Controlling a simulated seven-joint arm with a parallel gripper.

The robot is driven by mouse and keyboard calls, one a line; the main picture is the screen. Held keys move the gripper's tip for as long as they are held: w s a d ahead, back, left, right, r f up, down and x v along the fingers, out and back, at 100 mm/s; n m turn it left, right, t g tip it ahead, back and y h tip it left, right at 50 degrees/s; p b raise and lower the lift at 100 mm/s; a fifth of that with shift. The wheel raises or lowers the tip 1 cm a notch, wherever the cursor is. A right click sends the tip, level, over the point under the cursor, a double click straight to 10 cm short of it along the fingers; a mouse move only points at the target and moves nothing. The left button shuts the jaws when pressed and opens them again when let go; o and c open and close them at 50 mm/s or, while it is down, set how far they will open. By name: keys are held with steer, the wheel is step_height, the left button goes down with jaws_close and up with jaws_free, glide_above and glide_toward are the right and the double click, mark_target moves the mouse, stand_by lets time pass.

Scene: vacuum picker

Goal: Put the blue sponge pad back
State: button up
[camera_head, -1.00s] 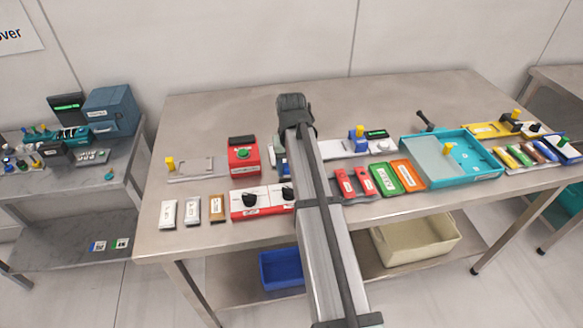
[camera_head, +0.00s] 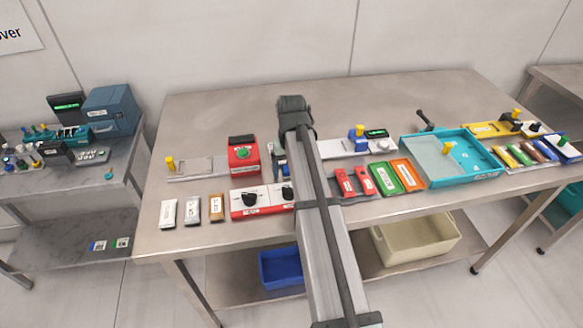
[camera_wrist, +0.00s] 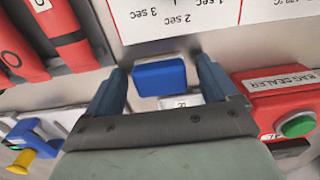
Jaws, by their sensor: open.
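The blue sponge pad (camera_wrist: 160,77) is a small blue block on the metal table in the wrist view. My gripper (camera_wrist: 162,84) is open, with one blue-grey finger on each side of the pad and a visible gap to each. A white labelled piece (camera_wrist: 188,101) shows just beside the pad, partly hidden by my gripper body.
A red bag sealer (camera_head: 243,155) stands left of my arm, with a red-and-white dial panel (camera_head: 257,207) in front. Red packs (camera_head: 344,182), a green pack and an orange pack lie to the right. A turquoise tray (camera_head: 478,164) is further right. The table's back is clear.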

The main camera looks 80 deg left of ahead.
step_height(320, 180, up, 12)
steer(key=shift+r, duration=0.15)
stand_by(0.4)
steer(key=shift+w, duration=0.1)
